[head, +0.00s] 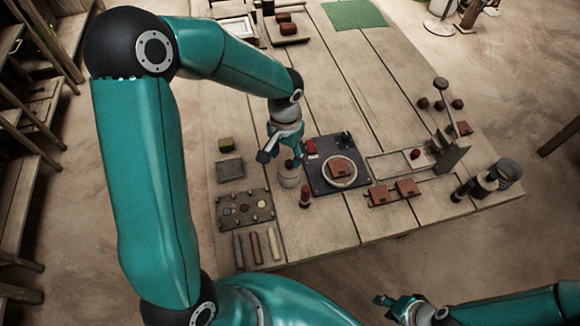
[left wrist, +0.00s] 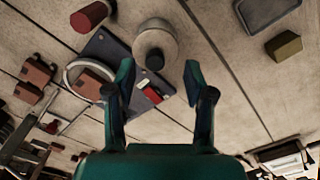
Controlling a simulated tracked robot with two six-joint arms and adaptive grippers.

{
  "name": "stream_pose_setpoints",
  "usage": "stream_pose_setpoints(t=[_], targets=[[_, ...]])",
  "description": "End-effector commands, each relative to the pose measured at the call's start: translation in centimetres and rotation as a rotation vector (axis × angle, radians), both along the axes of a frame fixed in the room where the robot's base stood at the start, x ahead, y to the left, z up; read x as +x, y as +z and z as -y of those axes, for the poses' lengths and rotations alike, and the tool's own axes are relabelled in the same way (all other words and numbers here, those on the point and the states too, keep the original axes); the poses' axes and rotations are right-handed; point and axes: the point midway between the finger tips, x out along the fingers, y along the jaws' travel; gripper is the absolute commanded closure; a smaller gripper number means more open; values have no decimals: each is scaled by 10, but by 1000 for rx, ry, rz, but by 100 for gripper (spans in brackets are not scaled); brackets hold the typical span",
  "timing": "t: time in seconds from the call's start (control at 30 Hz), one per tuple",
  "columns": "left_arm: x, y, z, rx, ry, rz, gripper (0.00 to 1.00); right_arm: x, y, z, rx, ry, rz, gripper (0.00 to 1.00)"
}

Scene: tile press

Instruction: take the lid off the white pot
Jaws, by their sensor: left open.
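The white pot (head: 289,180) stands on the wooden table, just left of a dark blue board. Its top is partly hidden by my left gripper in the head view. In the left wrist view the pot (left wrist: 150,28) shows as a pale round body with a lid and a dark knob (left wrist: 154,59). My left gripper (head: 279,158) is open and empty above the pot. In the left wrist view its two fingers (left wrist: 158,80) are spread apart, with the knob beyond the gap between them. My right gripper (head: 396,306) is at the bottom, away from the table; its jaws are unclear.
The dark blue board (head: 322,184) with a ring and a red-brown tile lies right of the pot. A small dark red piece (head: 305,195) stands close by. A grey tray (head: 230,169) and a holed plate (head: 231,209) lie to the left. The front middle of the table is clear.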

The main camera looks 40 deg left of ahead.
Motion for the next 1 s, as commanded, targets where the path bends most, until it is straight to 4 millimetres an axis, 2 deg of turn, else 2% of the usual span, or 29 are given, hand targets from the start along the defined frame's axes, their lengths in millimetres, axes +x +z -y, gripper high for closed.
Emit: stream_pose_setpoints(t=[0.2,0.3,0.57,0.67,0.9,1.0], targets=[[5,-31,5,0,0,-6,47,0,6,0,0,0,0,60],[5,-41,5,0,1,-4,47,0,7,0,0,0,0,60],[6,-44,5,0,1,-1,47,0,6,0,0,0,0,60],[6,-44,5,0,1,-1,60,0,6,0,0,0,0,60],[5,-45,5,0,0,-3,100,0,6,0,0,0,0,60],[5,-45,5,0,0,-4,100,0,6,0,0,0,0,60]])
